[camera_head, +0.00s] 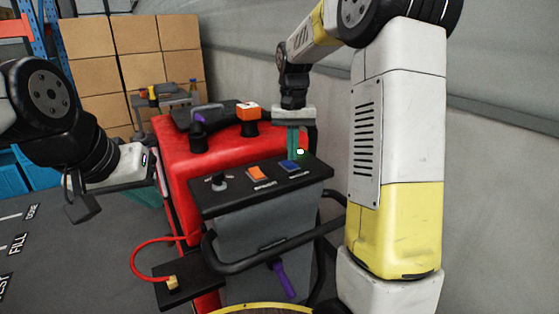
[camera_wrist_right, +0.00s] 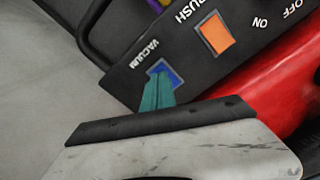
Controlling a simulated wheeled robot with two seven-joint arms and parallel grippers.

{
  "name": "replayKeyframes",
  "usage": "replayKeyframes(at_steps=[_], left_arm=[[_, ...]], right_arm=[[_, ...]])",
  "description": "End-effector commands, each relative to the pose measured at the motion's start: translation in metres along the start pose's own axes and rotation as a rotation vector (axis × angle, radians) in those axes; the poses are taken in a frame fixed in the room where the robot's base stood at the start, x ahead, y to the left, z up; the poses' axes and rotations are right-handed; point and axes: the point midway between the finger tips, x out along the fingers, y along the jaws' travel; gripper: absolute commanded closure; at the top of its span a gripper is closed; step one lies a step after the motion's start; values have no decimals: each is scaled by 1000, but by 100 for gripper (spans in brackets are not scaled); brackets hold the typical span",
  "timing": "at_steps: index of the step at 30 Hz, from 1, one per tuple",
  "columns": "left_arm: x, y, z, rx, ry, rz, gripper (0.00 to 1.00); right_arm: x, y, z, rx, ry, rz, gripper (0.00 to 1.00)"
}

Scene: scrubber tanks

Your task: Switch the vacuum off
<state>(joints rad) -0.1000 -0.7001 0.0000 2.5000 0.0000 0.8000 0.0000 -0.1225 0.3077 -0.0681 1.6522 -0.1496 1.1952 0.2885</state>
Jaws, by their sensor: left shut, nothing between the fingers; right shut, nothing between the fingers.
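The scrubber's black control panel (camera_head: 262,186) has a blue vacuum switch (camera_head: 291,165) at its right end. In the right wrist view the blue switch (camera_wrist_right: 160,68) sits beside the label VACUUM. My right gripper (camera_head: 292,153) is shut and empty, its teal fingers pointing down at the switch. In the right wrist view the fingertips (camera_wrist_right: 157,80) overlap part of the blue switch; whether they touch it I cannot tell. My left gripper (camera_head: 146,196) is shut and empty at the left of the red machine, its teal fingers partly hidden.
An orange brush switch (camera_head: 257,173) and a key knob (camera_head: 217,181) sit on the same panel. A black handle bar (camera_head: 280,257) runs below it. The red tank (camera_head: 180,165) carries an orange-capped part (camera_head: 248,111). Stacked boxes (camera_head: 130,50) stand behind; a grey wall is at right.

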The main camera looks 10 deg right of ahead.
Motion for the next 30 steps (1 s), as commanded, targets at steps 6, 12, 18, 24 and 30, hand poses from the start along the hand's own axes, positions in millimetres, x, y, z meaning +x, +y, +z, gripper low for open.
replayKeyframes(at_steps=[6,12,18,24,30], left_arm=[[0,0,0,0,0,0,100],[0,0,0,0,0,0,100],[0,0,0,0,0,0,100],[0,0,0,0,0,0,100],[0,0,0,0,0,0,100]], right_arm=[[4,0,0,0,-1,0,100],[7,0,0,0,-1,0,100],[10,0,0,0,-1,1,100],[13,0,0,0,0,0,100],[16,0,0,0,-1,0,100]])
